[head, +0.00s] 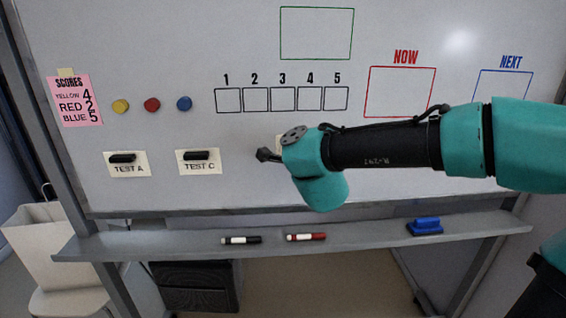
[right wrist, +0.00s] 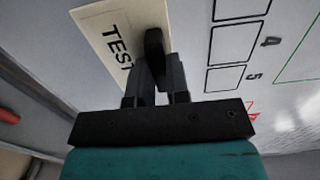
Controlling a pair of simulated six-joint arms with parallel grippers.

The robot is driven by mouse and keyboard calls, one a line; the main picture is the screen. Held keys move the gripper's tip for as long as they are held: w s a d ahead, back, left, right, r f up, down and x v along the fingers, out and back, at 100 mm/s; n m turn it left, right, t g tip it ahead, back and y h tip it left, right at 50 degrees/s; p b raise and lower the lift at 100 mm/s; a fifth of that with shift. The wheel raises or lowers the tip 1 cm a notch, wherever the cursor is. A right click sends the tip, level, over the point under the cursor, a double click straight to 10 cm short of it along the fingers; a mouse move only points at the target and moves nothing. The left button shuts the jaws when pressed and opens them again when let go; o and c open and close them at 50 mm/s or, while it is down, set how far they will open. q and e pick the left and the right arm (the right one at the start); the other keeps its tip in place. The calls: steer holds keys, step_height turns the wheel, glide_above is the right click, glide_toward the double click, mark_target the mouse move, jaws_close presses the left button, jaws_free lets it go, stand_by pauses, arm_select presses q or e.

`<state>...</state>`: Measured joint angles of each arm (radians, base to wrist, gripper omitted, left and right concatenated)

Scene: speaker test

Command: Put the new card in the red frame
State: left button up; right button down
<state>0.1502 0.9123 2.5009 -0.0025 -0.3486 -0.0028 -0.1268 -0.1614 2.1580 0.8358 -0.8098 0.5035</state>
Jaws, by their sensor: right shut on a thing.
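The red frame (head: 400,92), under the word NOW, is an empty outline on the whiteboard's right side. Cards TEST A (head: 127,170) and TEST C (head: 198,168), each with a black handle, are on the lower left of the board. My right gripper (head: 264,155) is at a third card, mostly hidden behind it in the head view. In the right wrist view my right gripper (right wrist: 155,72) is shut on that card's black handle (right wrist: 154,45). The cream card (right wrist: 100,30) reads TEST; its letter is hidden. I cannot tell whether it touches the board. My left gripper is out of view.
A green frame (head: 316,56), a row of numbered boxes (head: 282,100) and a blue NEXT frame (head: 502,85) are drawn on the board. Magnets and a pink score note (head: 75,100) are at left. Markers and a blue eraser (head: 425,227) lie on the ledge.

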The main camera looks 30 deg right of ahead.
steer(key=s+d+r, duration=0.6)
steer(key=s+d, duration=0.3)
steer(key=d, duration=0.1)
steer(key=s+d+r, duration=0.7)
steer(key=s+d, duration=0.2)
steer(key=d, duration=0.1)
steer(key=shift+d+r+m+h, duration=0.2)
steer(key=shift+d+m+h, duration=0.1)
steer(key=shift+h, duration=0.1)
steer(key=shift+w, duration=0.1)
steer(key=shift+x, duration=3.75)
steer(key=shift+w+d+f, duration=0.1)
steer(key=shift+w+d, duration=0.15)
steer(key=shift+w, duration=0.2)
steer(key=c, duration=1)
jaws_free()
steer(key=shift+o, duration=0.4)
